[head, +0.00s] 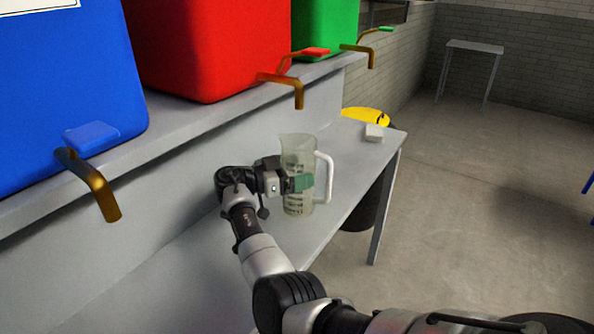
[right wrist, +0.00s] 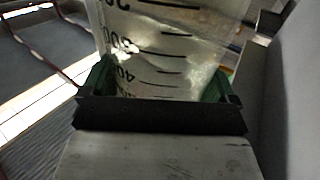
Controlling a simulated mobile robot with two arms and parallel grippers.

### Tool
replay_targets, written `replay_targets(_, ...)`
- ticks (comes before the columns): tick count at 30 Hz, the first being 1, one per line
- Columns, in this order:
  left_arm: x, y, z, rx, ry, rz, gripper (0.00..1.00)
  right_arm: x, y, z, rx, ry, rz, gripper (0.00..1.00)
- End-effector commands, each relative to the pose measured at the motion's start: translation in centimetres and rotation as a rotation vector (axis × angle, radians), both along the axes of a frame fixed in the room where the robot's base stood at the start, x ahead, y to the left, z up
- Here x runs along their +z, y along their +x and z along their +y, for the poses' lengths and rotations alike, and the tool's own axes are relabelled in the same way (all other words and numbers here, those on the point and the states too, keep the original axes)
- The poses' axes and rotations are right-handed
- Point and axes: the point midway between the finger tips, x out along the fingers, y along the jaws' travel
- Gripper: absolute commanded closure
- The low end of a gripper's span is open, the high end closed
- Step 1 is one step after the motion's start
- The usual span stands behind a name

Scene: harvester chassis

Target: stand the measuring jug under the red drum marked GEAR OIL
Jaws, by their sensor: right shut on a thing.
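The clear measuring jug (head: 297,152) with a white handle and dark scale marks is upright over the lower bench. My right gripper (head: 301,184) is shut on its side; the right wrist view shows the jug's scale (right wrist: 160,50) between the green finger pads (right wrist: 160,88). I cannot tell whether its base touches the bench. The red drum (head: 205,45) stands on the upper shelf; no GEAR OIL lettering is visible. Its brass spout (head: 299,95) with a red lever appears above the jug's mouth in the picture; their depth alignment is unclear. My left gripper is out of view.
A blue drum (head: 60,90) with its spout (head: 100,190) stands left, a green drum (head: 325,25) right, on the shelf (head: 185,128). The bench (head: 340,200) holds a small white block (head: 374,132) near its far end. A yellow-topped bin (head: 366,116) stands behind it.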

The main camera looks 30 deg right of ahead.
Motion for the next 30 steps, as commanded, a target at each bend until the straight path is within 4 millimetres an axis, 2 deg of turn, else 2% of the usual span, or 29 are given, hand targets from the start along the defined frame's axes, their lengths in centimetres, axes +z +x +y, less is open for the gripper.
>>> replay_targets(3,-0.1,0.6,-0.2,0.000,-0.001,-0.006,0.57,-0.1,0.0,0.0,-0.001,-0.001,-0.001,0.41)
replay_targets(4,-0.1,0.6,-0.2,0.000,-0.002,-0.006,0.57,-0.1,0.0,0.0,-0.001,0.000,0.000,0.08)
replay_targets(6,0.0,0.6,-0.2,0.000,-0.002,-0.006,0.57,-0.1,0.0,0.0,-0.001,0.000,0.000,0.00)
replay_targets(12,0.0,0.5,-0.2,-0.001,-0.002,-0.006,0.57,0.0,0.0,0.0,-0.001,0.000,0.000,0.00)
replay_targets(16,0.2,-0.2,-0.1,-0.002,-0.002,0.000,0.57,0.3,0.0,0.0,0.000,0.000,0.000,0.00)
replay_targets(20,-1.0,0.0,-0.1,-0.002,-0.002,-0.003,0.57,-0.2,0.5,2.4,0.004,0.000,-0.001,0.00)
replay_targets(25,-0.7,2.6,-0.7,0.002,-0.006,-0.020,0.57,-0.1,1.0,5.0,0.003,0.001,-0.001,0.00)
replay_targets(30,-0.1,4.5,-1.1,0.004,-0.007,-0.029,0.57,0.0,1.4,6.7,0.000,0.000,-0.002,0.00)
